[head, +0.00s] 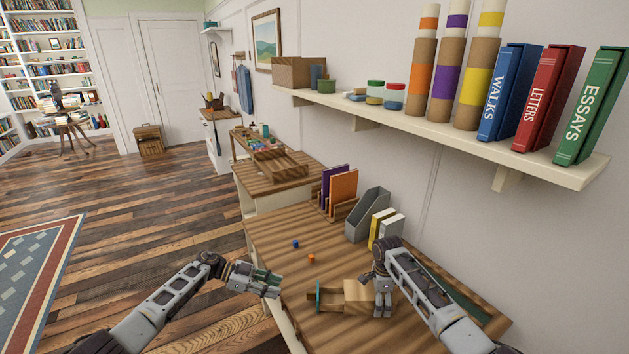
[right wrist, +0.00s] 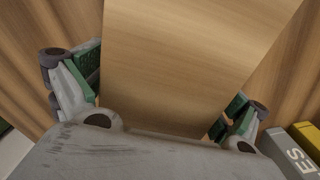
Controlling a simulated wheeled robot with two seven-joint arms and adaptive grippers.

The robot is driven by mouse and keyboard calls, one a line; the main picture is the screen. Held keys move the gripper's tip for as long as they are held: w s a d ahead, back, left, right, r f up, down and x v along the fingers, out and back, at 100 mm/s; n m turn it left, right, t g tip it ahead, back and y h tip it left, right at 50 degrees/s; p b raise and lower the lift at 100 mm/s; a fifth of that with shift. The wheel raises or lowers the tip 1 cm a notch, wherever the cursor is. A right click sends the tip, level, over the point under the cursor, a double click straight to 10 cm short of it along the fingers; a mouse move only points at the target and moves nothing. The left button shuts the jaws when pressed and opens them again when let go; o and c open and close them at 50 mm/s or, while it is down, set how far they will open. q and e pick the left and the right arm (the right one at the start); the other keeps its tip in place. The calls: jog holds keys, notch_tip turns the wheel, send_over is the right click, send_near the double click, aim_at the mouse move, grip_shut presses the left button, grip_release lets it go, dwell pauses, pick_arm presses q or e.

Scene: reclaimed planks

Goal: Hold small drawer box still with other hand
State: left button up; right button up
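The small drawer box (head: 357,297) is a light wooden box on the near part of the desk, its drawer pulled out to the left. The drawer has a green front (head: 318,297). My right gripper (head: 383,308) is at the right end of the box, pointing down. In the right wrist view the box top (right wrist: 185,60) fills the space between the fingers, with green pads against both sides; the pad tips are partly hidden. My left gripper (head: 276,284) is left of the drawer front, apart from it, its fingers seemingly spread with nothing between them.
A blue cube (head: 295,243) and an orange cube (head: 311,258) lie behind the box on the desk (head: 270,230). A grey file holder (head: 368,214) and yellow and white books (head: 388,228) stand along the wall. A shelf (head: 450,136) hangs above.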

jog(key=shift+r, duration=0.2)
jog(key=shift+r+p, duration=3.45)
jog(key=shift+p, duration=0.65)
jog(key=shift+f, duration=0.1)
notch_tip(320, 180, up, 12)
jog(key=shift+f, duration=0.1)
